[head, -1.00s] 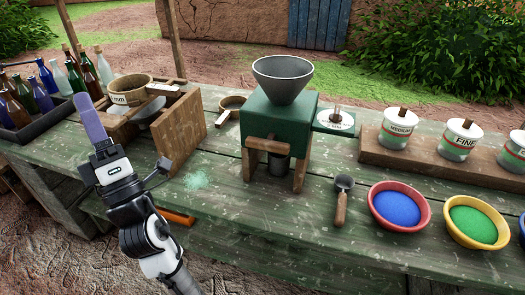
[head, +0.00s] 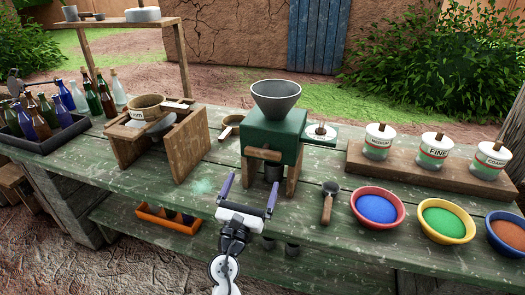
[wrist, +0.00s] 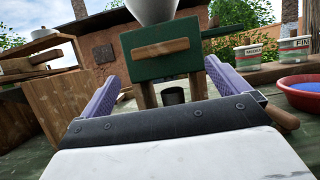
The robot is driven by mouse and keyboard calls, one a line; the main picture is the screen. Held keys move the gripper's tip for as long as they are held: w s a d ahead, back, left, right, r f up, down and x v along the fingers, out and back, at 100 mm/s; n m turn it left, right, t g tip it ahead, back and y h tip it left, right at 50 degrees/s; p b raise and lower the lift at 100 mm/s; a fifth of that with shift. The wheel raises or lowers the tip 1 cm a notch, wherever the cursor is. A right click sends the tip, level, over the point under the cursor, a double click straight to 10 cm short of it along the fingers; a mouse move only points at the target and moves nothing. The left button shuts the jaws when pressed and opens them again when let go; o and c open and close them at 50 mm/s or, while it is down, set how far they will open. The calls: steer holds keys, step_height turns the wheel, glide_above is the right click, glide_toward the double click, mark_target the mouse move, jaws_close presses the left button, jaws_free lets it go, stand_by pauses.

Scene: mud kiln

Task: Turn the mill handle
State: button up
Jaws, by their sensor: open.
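The green mill (head: 272,135) stands on wooden legs at the middle of the table, with a grey funnel hopper (head: 276,98) on top. Its wooden handle (head: 264,154) lies across the front face, nearly level; it also shows in the wrist view (wrist: 160,47). A dark cup (head: 274,172) sits under the mill. My gripper (head: 249,190) is open and empty, in front of and below the handle, apart from it. In the wrist view its two purple fingers (wrist: 160,85) frame the mill's lower front, with the handle above them.
A scoop (head: 328,203) lies right of the mill, near the red bowl of blue powder (head: 377,207). A wooden sieve stand (head: 160,145) is to the left. Labelled tubs (head: 435,150) stand on a plank at the right. Bottles (head: 65,105) fill a tray at the far left.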

mark_target(261, 157)
steer(key=p+x, duration=0.3)
steer(key=x, duration=0.7)
steer(key=shift+w+r, duration=0.2)
steer(key=shift+w, duration=0.1)
steer(key=c, duration=0.6)
steer(key=shift+f+m+b, duration=0.1)
steer(key=shift+m+b, duration=0.25)
steer(key=shift+m, duration=0.15)
